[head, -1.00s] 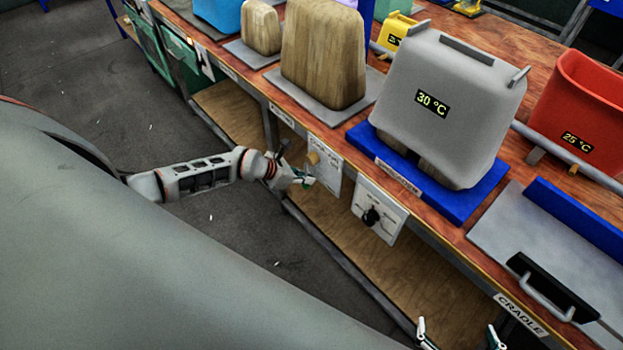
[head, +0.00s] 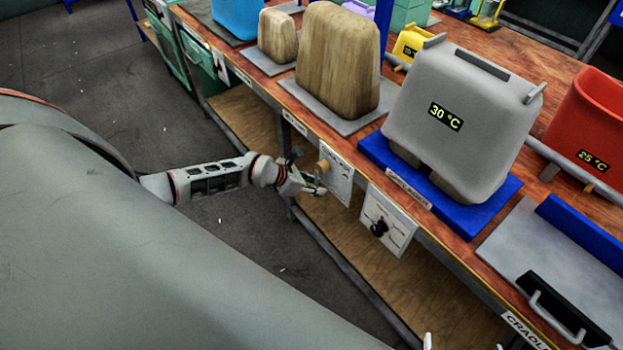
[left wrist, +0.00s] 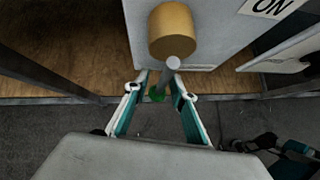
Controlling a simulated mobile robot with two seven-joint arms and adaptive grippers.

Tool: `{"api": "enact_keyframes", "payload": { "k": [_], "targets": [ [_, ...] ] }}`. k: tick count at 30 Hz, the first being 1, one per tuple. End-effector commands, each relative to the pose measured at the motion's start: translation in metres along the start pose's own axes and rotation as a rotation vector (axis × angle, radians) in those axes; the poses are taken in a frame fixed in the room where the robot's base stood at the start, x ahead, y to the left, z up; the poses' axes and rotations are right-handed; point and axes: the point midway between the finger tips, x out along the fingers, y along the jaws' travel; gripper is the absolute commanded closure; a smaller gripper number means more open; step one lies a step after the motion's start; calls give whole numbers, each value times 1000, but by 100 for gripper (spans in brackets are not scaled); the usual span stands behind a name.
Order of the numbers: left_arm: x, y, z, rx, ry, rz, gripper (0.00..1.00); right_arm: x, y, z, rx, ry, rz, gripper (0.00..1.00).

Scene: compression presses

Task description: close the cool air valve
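The valve is on a white panel (head: 338,178) at the bench front, with a brass-coloured round knob (head: 323,165). In the left wrist view the brass cylinder (left wrist: 172,32) has a grey round-ended rod (left wrist: 172,64) at its lower end, with a small green piece (left wrist: 157,94) below. My left gripper (head: 318,186) is just below the knob. In the left wrist view its fingers (left wrist: 163,98) are apart, with the rod's lower end between or just above the tips; contact cannot be told. Of my right gripper, only a fingertip (head: 427,341) clearly shows at the bottom edge.
A second panel with a black knob (head: 379,228) is to the right. Above it a grey press cover reading 30 °C (head: 460,110) stands on a blue base (head: 470,222). An open wooden shelf (head: 350,245) lies below the bench. A red bin (head: 590,125) is at right.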

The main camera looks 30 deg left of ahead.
Motion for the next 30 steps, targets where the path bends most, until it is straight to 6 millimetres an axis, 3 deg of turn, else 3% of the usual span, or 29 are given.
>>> {"api": "enact_keyframes", "payload": {
  "k": [5, 21, 30],
  "targets": [
    [-15, 1, -2, 1, 2, 0, 75, 0, -1, -1, 2, 1, 0, 0],
    [-107, 1, -2, 2, 3, 2, 75, 0, -1, -1, 4, 2, -1, 0],
    [-120, 1, 0, 1, 1, 1, 75, 0, -1, -1, 4, 2, -1, 0]
  ]
}}
